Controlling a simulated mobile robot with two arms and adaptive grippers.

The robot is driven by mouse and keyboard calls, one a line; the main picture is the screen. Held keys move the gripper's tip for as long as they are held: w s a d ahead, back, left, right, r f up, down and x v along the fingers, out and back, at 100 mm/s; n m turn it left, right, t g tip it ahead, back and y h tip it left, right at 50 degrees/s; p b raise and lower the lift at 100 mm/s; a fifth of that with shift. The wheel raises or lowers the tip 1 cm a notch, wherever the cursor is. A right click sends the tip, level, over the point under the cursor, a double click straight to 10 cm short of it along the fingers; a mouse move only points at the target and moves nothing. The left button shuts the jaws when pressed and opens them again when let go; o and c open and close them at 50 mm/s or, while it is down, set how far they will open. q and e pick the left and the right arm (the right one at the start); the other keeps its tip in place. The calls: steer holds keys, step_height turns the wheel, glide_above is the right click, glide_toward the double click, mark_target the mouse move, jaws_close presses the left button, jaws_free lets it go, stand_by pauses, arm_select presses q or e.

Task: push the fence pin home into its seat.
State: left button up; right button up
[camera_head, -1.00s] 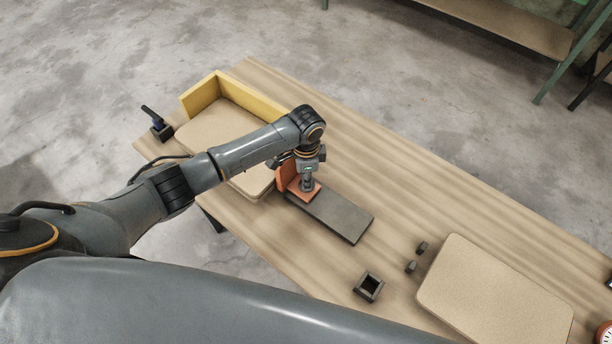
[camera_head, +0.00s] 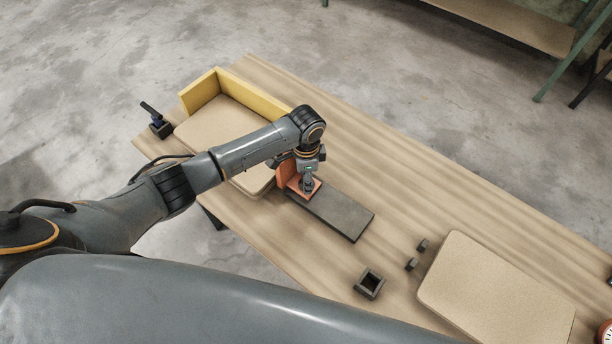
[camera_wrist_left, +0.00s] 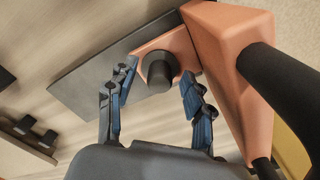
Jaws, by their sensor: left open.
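The orange fence (camera_head: 286,172) stands on the dark flat rail (camera_head: 338,214), with its foot plate lying on the rail. In the left wrist view the fence (camera_wrist_left: 226,60) rises at the right. A dark round pin (camera_wrist_left: 158,72) stands up from its foot plate (camera_wrist_left: 180,45). My left gripper (camera_wrist_left: 156,88) is open, with one blue finger on each side of the pin and gaps visible between. In the head view my left gripper (camera_head: 308,182) hangs over the foot plate and hides most of the pin. How deep the pin sits cannot be told. My right gripper is not in view.
A tan curved board (camera_head: 215,135) lies against a yellow wall (camera_head: 250,98) left of the fence. A black bar (camera_wrist_left: 280,80) juts from the fence. A square dark socket (camera_head: 369,284), two small dark blocks (camera_head: 411,265) and another tan board (camera_head: 495,285) lie right. The far tabletop (camera_head: 400,170) is clear.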

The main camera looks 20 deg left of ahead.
arm_select(q)
step_height(320, 180, up, 12)
stand_by(0.5)
stand_by(0.3)
